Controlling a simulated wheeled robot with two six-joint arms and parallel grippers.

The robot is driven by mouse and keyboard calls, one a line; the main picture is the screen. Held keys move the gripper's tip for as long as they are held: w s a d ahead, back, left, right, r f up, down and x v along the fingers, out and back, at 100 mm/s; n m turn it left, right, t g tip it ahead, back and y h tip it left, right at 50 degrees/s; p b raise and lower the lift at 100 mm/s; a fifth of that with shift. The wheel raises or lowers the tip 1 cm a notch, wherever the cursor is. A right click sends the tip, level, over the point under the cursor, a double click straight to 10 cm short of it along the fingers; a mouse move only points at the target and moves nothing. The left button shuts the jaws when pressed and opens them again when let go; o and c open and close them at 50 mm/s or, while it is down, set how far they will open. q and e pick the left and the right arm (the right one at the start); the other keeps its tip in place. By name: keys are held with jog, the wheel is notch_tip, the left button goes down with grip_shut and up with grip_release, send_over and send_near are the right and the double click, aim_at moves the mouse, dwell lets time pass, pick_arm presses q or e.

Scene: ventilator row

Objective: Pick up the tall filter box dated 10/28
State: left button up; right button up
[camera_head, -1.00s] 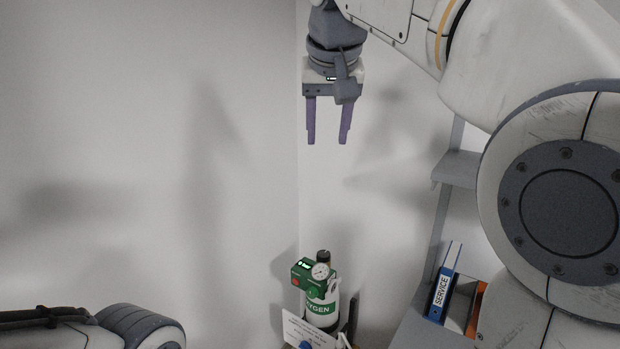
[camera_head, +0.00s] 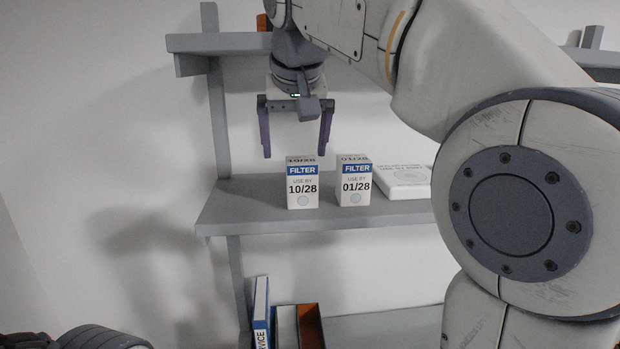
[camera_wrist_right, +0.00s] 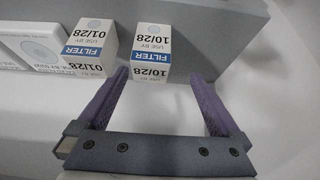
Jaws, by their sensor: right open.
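The filter box dated 10/28 (camera_head: 302,187) stands upright on the grey shelf, white with a blue FILTER band. Beside it to the right stands a like box dated 01/28 (camera_head: 354,184), with a gap between them. My right gripper (camera_head: 295,153) is open and empty, fingers pointing down, just above the 10/28 box in the head view. In the right wrist view, the open right gripper (camera_wrist_right: 165,82) faces the 10/28 box (camera_wrist_right: 151,62), which shows beyond and between the fingertips. My left gripper is not in view.
A flat white box (camera_head: 402,181) lies on the shelf (camera_head: 250,205) right of the 01/28 box. The shelf's left part is bare. Below are a blue SERVICE binder (camera_head: 261,310) and an orange one (camera_head: 311,326). An upper shelf (camera_head: 215,42) is behind.

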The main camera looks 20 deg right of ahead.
aim_at(301, 164)
jog(key=f, duration=0.1)
jog(key=w+d+f, duration=0.1)
jog(key=f, duration=0.2)
jog(key=shift+w+d+f, duration=0.2)
jog(key=shift+w+d, duration=0.05)
jog(key=p+x, duration=0.1)
jog(key=x, duration=0.4)
jog(key=shift+w, duration=0.3)
jog(key=shift+s+d+r, duration=0.15)
jog(key=shift+s+r, duration=0.15)
jog(key=shift+s, duration=0.05)
jog(key=shift+w, duration=0.15)
jog(key=shift+c, duration=0.3)
jog(key=shift+r, duration=0.1)
jog(key=c, duration=1.1)
